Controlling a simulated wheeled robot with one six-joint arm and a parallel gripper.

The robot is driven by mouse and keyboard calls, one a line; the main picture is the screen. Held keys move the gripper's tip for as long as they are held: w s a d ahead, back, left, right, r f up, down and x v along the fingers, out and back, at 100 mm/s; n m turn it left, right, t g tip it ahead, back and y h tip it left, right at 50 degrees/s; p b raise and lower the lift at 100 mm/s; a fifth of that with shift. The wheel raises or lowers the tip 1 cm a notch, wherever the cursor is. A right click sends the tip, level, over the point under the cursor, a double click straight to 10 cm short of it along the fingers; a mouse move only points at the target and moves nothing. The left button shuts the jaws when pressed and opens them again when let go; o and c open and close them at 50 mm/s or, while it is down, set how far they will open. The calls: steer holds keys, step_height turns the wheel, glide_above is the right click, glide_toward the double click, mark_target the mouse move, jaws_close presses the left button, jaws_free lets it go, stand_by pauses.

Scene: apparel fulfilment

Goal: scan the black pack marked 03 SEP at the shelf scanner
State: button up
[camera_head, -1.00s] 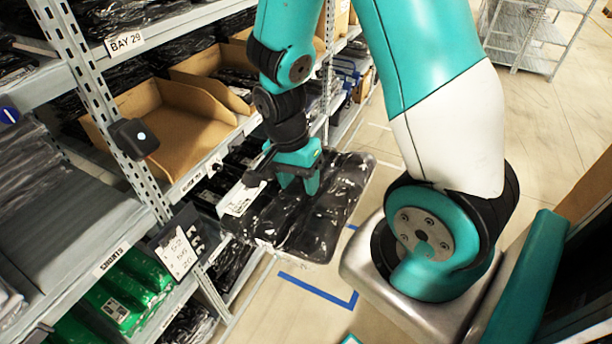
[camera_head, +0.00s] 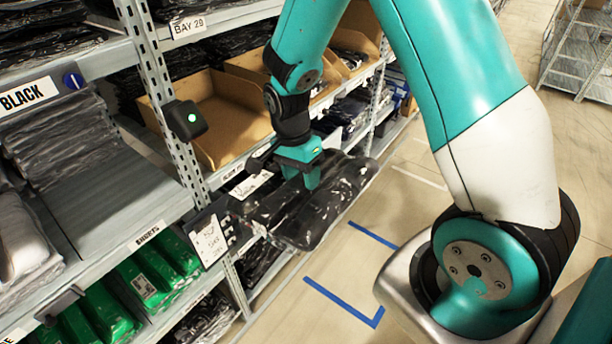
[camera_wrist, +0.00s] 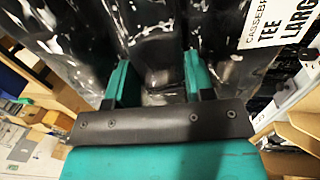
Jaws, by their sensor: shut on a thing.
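My gripper (camera_head: 308,180) is shut on a black plastic-wrapped pack (camera_head: 330,215) and holds it, tilted, in the aisle beside the rack. A white label (camera_head: 250,184) lies at the pack's shelf-side end. In the wrist view the black pack (camera_wrist: 165,35) fills the top, with the fingers (camera_wrist: 155,85) pressed into it. Its label (camera_wrist: 284,28) there reads partly "TEE" and "LARG"; no 03 SEP marking is readable. The shelf scanner (camera_head: 185,120), a small black box with a green light, sits on the rack post, left of and above the pack, apart from it.
Cardboard bins (camera_head: 225,115) stand on the shelf behind the scanner. Green packs (camera_head: 145,285) and a hanging placard (camera_head: 210,241) are below. Stacked black packs (camera_head: 62,135) lie at the left. The aisle floor (camera_head: 400,205) with blue tape is open at the right.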

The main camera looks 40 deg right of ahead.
steer(key=s+r+p, duration=0.1)
steer(key=r+p, duration=0.1)
steer(key=s+d+r+p, duration=0.1)
steer(key=s+r+p, duration=0.1)
steer(key=r, duration=0.1)
steer(key=s+r+p, duration=0.2)
steer(key=r, duration=0.1)
steer(key=shift+s+d+r, duration=0.1)
steer(key=shift+s+d, duration=0.1)
steer(key=shift+d, duration=0.2)
steer(key=shift+f, duration=0.2)
stand_by(0.4)
